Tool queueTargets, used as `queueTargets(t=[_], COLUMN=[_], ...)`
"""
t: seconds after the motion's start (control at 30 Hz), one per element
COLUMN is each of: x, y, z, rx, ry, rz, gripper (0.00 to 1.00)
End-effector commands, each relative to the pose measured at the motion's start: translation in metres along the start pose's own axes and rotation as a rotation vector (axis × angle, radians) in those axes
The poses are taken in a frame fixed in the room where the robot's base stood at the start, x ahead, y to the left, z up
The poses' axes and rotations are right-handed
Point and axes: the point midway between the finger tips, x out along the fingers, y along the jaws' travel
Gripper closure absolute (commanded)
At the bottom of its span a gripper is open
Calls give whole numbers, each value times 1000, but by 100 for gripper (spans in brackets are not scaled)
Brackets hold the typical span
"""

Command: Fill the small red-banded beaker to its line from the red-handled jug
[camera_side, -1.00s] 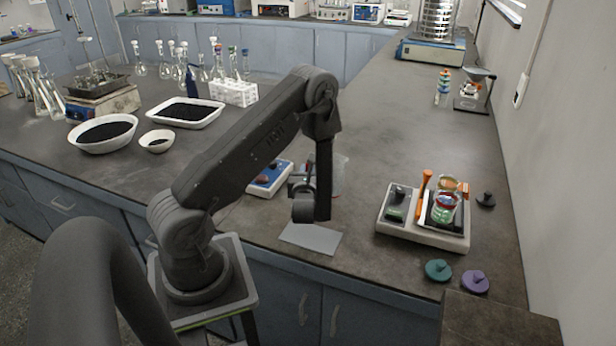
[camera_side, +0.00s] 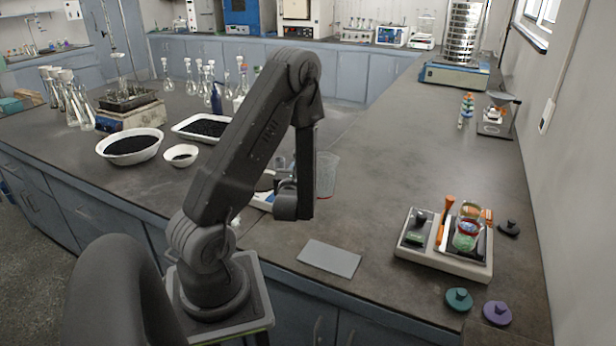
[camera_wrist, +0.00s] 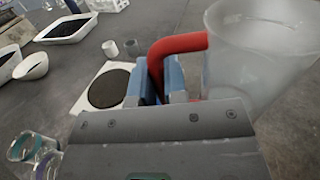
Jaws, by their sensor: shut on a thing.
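In the wrist view my gripper (camera_wrist: 165,85) is shut on the red handle (camera_wrist: 177,46) of a large translucent jug (camera_wrist: 265,50). The jug's lower part is hidden by my gripper, and I cannot tell how full it is. In the side view the jug (camera_side: 327,172) shows as a pale shape just right of my gripper (camera_side: 287,188), whose fingers are partly hidden.
Teal (camera_side: 459,299) and purple (camera_side: 497,313) knobbed lids lie in front. A grey mat (camera_side: 329,258) lies flat near the front edge. Banded glass vessels (camera_wrist: 30,147) show lower left in the wrist view. The bench's middle right is clear.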

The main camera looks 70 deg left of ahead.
Motion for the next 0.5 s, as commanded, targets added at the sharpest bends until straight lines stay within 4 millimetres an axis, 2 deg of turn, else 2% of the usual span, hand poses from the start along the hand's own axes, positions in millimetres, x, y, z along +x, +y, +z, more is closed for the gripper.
queueTargets(t=[0.2, 0.5], x=[-1, -3], y=[16, 27], z=[10, 17], rx=[-3, -2], ry=[-4, -3], rz=[3, 1], gripper=[100, 100])
